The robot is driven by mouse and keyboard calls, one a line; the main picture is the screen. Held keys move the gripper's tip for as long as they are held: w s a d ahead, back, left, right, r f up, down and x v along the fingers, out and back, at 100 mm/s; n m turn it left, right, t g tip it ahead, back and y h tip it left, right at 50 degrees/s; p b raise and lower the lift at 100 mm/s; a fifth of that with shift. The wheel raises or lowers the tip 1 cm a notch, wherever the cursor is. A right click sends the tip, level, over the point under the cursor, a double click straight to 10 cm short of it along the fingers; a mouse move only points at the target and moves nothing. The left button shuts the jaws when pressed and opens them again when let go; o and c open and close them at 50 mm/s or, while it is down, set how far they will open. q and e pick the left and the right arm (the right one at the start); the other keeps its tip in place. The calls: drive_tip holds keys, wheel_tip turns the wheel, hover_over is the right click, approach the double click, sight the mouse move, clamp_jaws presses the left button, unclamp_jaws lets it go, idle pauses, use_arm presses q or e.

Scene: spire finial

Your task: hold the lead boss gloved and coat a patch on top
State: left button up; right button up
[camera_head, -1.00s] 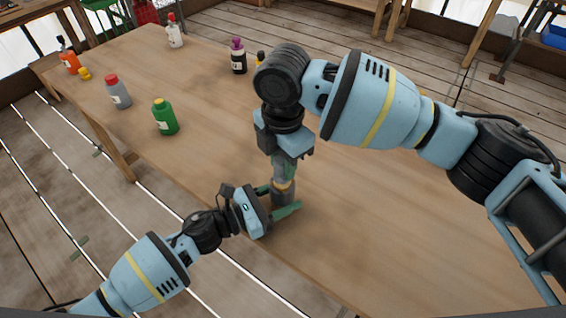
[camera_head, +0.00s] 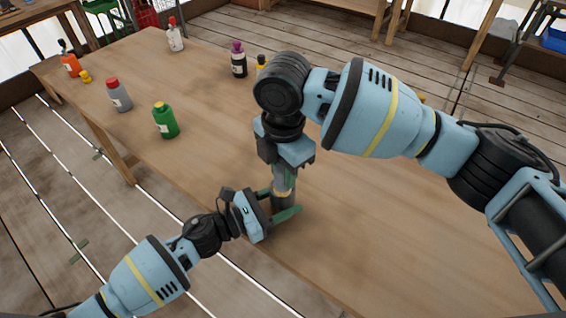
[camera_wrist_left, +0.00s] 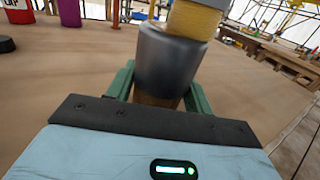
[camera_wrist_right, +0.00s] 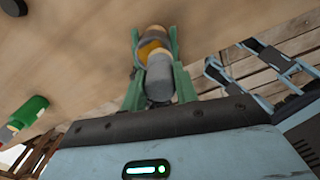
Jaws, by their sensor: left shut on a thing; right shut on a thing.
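The lead boss (camera_head: 284,201) is a grey, roughly cylindrical piece near the table's front edge. My left gripper (camera_head: 279,206) is shut on it, with green fingers on both sides. In the left wrist view the boss (camera_wrist_left: 168,60) stands upright, slightly tilted, with a yellow, fibrous brush-like end (camera_wrist_left: 193,20) touching or just over its top. My right gripper (camera_head: 286,171) is above, pointing down and shut on the grey-handled tool (camera_wrist_right: 159,80) with that yellow end. The contact on the boss's top is mostly hidden by the tool.
A green bottle (camera_head: 165,120), a grey bottle with a red cap (camera_head: 119,95), a dark bottle with a purple cap (camera_head: 239,60), a white bottle (camera_head: 175,37) and an orange bottle (camera_head: 69,62) stand on the table (camera_head: 420,220).

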drive_tip(key=shift+w, duration=0.1)
drive_tip(key=shift+w, duration=1)
drive_tip(key=shift+s+f, duration=0.1)
drive_tip(key=shift+s, duration=0.05)
drive_tip(key=shift+s, duration=0.45)
drive_tip(key=d+r, duration=0.5)
drive_tip(key=r, duration=0.2)
drive_tip(key=shift+r, duration=0.15)
idle(0.4)
use_arm(q)
drive_tip(key=o, duration=1.1)
